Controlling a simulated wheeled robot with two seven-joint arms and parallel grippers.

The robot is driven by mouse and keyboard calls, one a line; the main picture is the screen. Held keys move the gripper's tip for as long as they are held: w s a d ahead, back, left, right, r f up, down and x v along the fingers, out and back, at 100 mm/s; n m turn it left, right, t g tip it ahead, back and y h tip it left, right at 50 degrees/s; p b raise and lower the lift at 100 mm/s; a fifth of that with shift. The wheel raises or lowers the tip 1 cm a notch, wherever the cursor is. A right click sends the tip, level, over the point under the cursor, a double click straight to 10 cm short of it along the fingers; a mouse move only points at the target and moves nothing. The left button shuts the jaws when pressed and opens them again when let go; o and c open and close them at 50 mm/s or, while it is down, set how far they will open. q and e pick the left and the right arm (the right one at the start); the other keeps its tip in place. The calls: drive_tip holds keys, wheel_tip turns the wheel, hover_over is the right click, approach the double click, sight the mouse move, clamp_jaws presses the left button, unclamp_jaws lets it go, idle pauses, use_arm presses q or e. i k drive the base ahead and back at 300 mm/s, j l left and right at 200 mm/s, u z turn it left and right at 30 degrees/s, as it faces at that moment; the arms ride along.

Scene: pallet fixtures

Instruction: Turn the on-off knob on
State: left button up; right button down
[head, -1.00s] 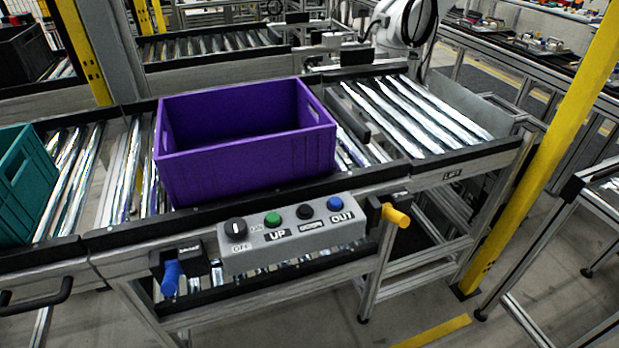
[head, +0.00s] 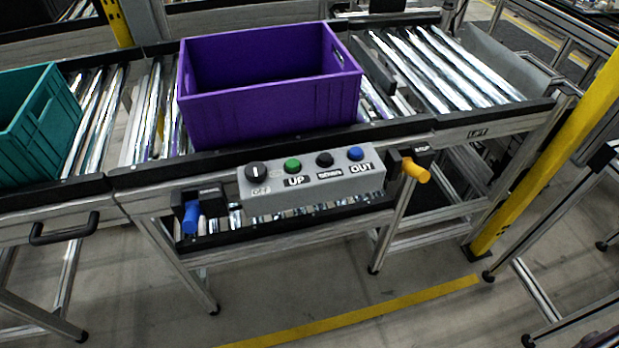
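The on-off knob (head: 257,170) is a round black dial with a white line, at the left end of the grey control box (head: 312,192). An OFF label (head: 261,190) is below it; the marking at its upper right is too small to read surely. The white line looks close to upright. To the right on the box are a green button (head: 292,165) over UP, a black button (head: 324,159), and a blue button (head: 355,153) over OUT. Neither of my grippers shows in the head view, and nothing touches the knob.
A purple crate (head: 275,107) stands on the roller conveyor behind the box, and a teal crate (head: 40,125) at left. A blue handle (head: 190,217) and a yellow-orange handle (head: 416,171) flank the box. A yellow post (head: 545,165) stands at right. The floor in front is clear.

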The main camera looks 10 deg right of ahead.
sight(254, 172)
drive_tip(key=i+j+z, duration=0.1)
drive_tip(key=j+z, duration=0.9)
drive_tip(key=i, duration=0.05)
